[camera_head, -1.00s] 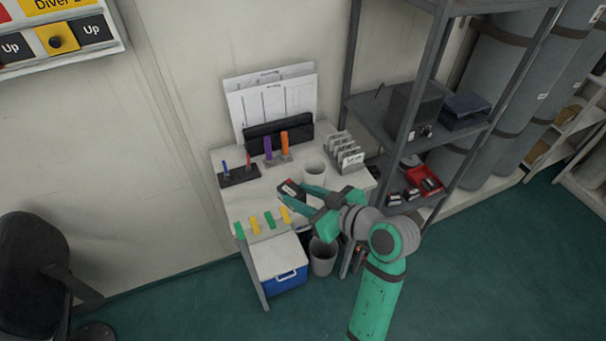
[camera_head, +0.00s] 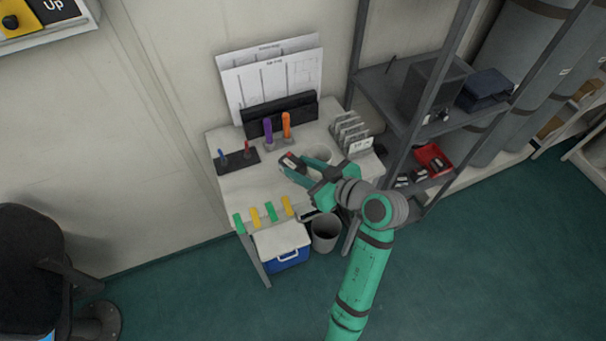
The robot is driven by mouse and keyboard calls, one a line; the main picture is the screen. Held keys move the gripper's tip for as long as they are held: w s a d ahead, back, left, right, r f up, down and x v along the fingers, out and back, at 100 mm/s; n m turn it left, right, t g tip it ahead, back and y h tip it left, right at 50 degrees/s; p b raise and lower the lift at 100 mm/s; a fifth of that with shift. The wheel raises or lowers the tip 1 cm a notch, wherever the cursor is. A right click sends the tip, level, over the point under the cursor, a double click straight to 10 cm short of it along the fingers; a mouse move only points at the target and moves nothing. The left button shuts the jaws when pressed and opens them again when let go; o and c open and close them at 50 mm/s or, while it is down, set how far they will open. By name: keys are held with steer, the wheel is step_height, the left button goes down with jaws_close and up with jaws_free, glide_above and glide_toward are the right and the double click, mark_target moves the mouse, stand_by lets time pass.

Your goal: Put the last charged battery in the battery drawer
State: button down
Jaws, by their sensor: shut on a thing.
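My gripper (camera_head: 304,170) is over the right half of the white desk (camera_head: 240,188). It is shut on a small dark battery (camera_head: 291,161) with a red mark, held between the fingertips. Whether the battery touches the desk top cannot be told from this angle. A red bin (camera_head: 433,158) on the shelf to the right holds small dark items, and small dark blocks (camera_head: 418,175) lie beside it. I cannot make out which part is the battery drawer.
A white cup (camera_head: 318,153), a card rack (camera_head: 352,133) and a stand with purple and orange markers (camera_head: 279,138) stand near my gripper. Green and yellow tabs (camera_head: 271,212) line the desk's front edge. A cooler (camera_head: 283,246) and a grey waste bin (camera_head: 325,232) stand below.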

steer(key=shift+f, duration=2.15)
steer(key=shift+f, duration=0.15)
steer(key=c, duration=1.5)
jaws_free()
